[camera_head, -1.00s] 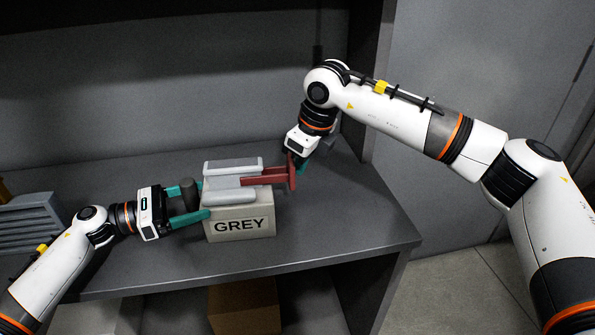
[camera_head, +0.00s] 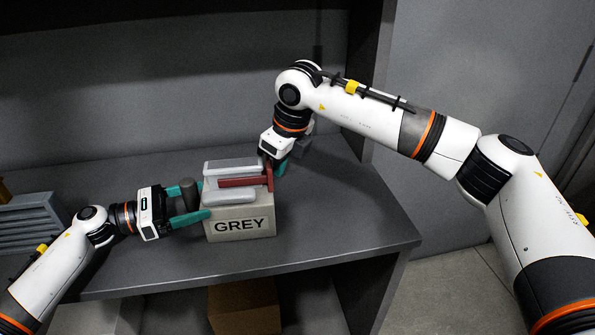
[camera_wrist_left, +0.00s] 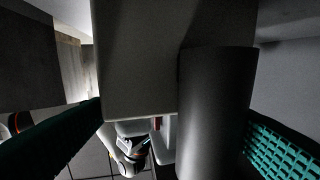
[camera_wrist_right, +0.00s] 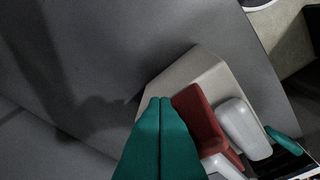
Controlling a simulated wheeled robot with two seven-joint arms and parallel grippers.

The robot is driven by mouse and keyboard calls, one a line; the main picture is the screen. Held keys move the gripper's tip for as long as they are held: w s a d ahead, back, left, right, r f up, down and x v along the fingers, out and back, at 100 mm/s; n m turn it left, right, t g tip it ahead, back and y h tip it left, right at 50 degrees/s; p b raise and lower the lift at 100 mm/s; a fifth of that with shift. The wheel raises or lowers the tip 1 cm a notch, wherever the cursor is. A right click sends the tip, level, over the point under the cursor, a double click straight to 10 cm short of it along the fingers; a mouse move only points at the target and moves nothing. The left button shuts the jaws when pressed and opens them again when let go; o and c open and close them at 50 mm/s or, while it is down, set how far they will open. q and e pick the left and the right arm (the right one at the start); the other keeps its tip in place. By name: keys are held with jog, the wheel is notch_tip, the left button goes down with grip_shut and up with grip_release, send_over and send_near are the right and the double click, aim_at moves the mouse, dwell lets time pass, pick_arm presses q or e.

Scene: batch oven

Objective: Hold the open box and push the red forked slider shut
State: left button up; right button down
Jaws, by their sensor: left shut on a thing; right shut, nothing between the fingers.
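A light grey box (camera_head: 247,231) marked GREY stands on the shelf, with pale grey rails on its top. The red forked slider (camera_head: 247,182) lies between the rails, its end plate close to the box's right side. My right gripper (camera_head: 279,167) is shut and empty at the slider's right end. In the right wrist view its closed green fingers (camera_wrist_right: 161,110) lie beside the red slider (camera_wrist_right: 200,118); contact is unclear.
The dark shelf (camera_head: 330,220) is clear in front of and right of the box. A grey slatted object (camera_head: 30,222) is at the left. An upright panel (camera_head: 368,75) stands behind my right arm. A brown carton (camera_head: 244,306) is below the shelf.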

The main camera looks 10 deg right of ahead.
pick_arm(q)
jog(key=shift+d, duration=0.1)
jog(key=shift+f, duration=0.1)
pick_arm(e)
notch_tip(320, 180, up, 7)
jog(key=shift+d, duration=0.2)
dwell(0.9)
pick_arm(q)
jog(key=o, duration=1.6)
jog(key=shift+c, duration=0.2)
jog(key=a, duration=0.4)
jog(key=s+a, duration=0.1)
jog(key=a, duration=0.3)
jog(key=s+a, duration=0.1)
jog(key=a, duration=0.3)
jog(key=shift+s, duration=0.15)
